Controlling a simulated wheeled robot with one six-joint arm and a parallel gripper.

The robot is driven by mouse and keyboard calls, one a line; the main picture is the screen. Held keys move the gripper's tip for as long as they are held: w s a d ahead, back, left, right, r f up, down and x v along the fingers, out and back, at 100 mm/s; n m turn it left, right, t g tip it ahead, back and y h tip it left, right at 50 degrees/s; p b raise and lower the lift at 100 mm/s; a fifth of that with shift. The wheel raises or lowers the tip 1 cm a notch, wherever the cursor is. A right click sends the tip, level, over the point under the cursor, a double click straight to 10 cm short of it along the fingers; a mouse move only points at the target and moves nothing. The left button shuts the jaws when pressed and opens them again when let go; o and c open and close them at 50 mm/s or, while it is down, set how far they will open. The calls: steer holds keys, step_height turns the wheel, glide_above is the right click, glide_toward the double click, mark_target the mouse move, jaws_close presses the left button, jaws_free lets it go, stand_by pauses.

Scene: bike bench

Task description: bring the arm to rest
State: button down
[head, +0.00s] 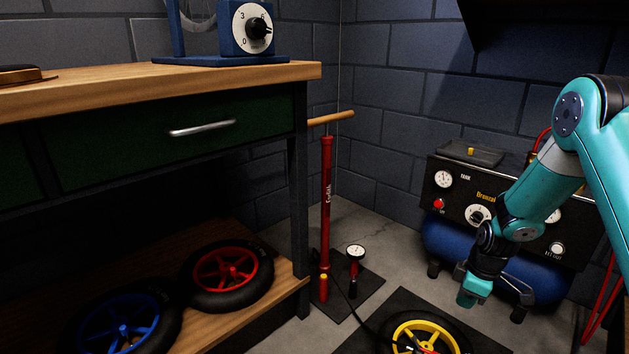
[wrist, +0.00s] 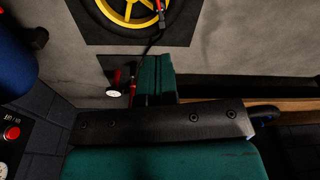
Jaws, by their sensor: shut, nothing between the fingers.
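My arm reaches in from the right of the head view, and my gripper (head: 474,291) points down in front of the blue air compressor (head: 500,262). My gripper also shows in the wrist view (wrist: 156,78), where its teal fingers are together. It is shut and empty, and touches nothing that I can see. A wheel with a yellow rim (head: 425,336) lies on a dark mat on the floor below and left of my gripper. This wheel also shows at the top of the wrist view (wrist: 127,12).
A red floor pump (head: 327,205) stands by the wooden workbench (head: 200,74). A red-rimmed wheel (head: 226,275) and a blue-rimmed wheel (head: 120,325) lie on the bench's lower shelf. A blue stand with a dial (head: 252,28) is on top. Grey floor is open between pump and compressor.

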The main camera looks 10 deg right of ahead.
steer(key=s+a+r+m+y+p, duration=0.1)
steer(key=s+a+r, duration=0.2)
steer(key=a+r, duration=0.6)
steer(key=s+a+r+m+p, duration=0.15)
steer(key=a+r, duration=0.45)
steer(key=r, duration=0.6)
steer(key=s+a+r+y+p, duration=0.1)
steer(key=s+a+r, duration=0.35)
steer(key=s, duration=0.25)
steer(key=s+a+r+p, duration=0.1)
steer(key=s+a+r, duration=0.2)
steer(key=s+r, duration=0.35)
steer(key=s+a+r+y+p, duration=0.1)
steer(key=s+a+r, duration=0.2)
steer(key=s, duration=0.6)
step_height(320, 180, up, 37)
steer(key=w+p, duration=0.1)
steer(key=p, duration=3.7)
steer(key=shift+a+r+m+g, duration=0.2)
steer(key=shift+m+g, duration=0.2)
steer(key=shift+m, duration=0.05)
steer(key=shift+w, duration=0.1)
